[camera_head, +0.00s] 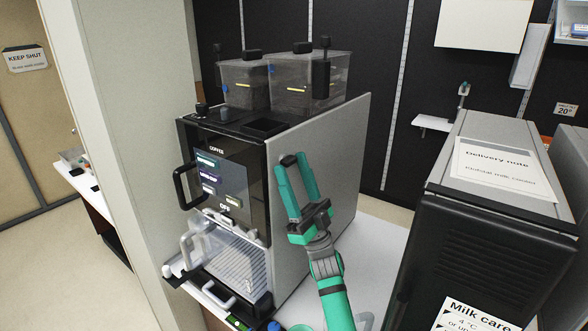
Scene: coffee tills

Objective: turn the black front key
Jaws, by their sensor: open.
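The coffee machine (220,165) stands left of centre, with a dark front panel reading COFFEE and OFF. Two small black knobs sit at the front of its top: one (201,109) near the left corner, and one (224,114) a little to its right. A black loop handle (181,187) juts from the left of the front panel. I cannot tell which of these black parts is the front key. My green gripper (297,160) is open and empty. It shows in front of the machine's grey side panel, right of the front panel and apart from the knobs and handle.
A clear container (228,257) with a handle is below the front panel. A black cabinet (470,245) stands at right. White counter (378,240) shows between machine and cabinet.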

